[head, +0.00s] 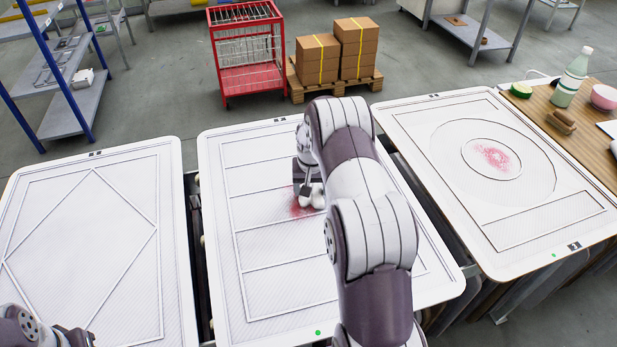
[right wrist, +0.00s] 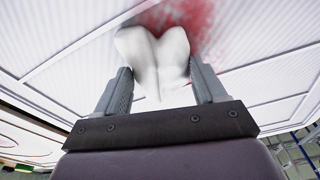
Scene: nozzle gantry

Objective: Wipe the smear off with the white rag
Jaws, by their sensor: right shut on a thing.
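The white rag (head: 311,197) is held in my right gripper (head: 306,186) over the middle white panel (head: 262,283). In the right wrist view the bunched rag (right wrist: 152,58) sits between the two fingers of the gripper (right wrist: 158,78). A red smear (head: 297,208) shows on the middle panel right beside the rag; in the right wrist view the smear (right wrist: 205,22) spreads behind and around the rag's edge. I cannot tell if the rag presses on the panel. My left arm shows only partly at the bottom left corner, and its jaws are not clear.
A second pinkish smear (head: 492,156) lies inside the circles of the right panel (head: 535,208). The left panel (head: 75,250) looks clean. A wooden table (head: 590,142) with a bottle (head: 571,80) and a pink bowl (head: 605,97) stands at right. Narrow gaps separate the panels.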

